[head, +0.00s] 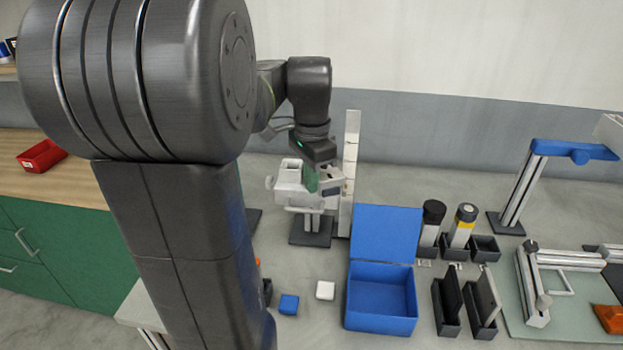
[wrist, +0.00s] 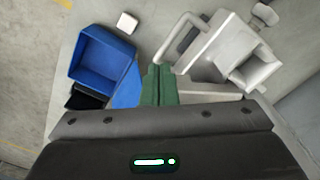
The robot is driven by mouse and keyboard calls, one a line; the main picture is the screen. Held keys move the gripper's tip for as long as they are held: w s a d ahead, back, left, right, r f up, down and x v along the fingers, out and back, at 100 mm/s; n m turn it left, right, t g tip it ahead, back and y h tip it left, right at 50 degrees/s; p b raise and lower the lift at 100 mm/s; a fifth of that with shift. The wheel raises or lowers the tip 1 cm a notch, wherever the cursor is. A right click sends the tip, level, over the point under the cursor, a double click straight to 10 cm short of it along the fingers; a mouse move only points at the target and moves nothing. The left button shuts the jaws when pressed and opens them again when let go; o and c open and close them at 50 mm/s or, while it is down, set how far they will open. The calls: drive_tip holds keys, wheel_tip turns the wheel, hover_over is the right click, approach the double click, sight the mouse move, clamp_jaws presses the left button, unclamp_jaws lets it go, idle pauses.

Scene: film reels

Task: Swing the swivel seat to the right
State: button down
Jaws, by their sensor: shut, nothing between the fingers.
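A pale grey block-shaped fixture (head: 292,186) stands on a post with a dark base plate in the head view; it looks like the swivel seat. In the wrist view the fixture (wrist: 222,52) shows an open square pocket, a bar handle on its left side and a round knob at its upper right. My gripper (head: 311,180) is at the fixture, its green fingers pointing down. In the wrist view the gripper (wrist: 158,84) is shut and empty, just beside the fixture's lower left. I cannot tell whether the fingers touch it. My gripper partly hides the fixture.
A tall pale post (head: 350,165) stands right behind the fixture. An open blue box (head: 381,322) with raised lid is in front to the right. A blue cube (head: 289,304) and a white cube (head: 325,290) lie nearby. Dark holders with canisters (head: 462,228) stand further right.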

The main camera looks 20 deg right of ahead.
idle(0.3)
drive_tip(key=shift+w+d, duration=0.1)
drive_tip(key=shift+d, duration=0.4)
drive_tip(key=shift+d+r+p, duration=0.1)
drive_tip(key=shift+d+p, duration=0.05)
drive_tip(key=shift+p, duration=0.25)
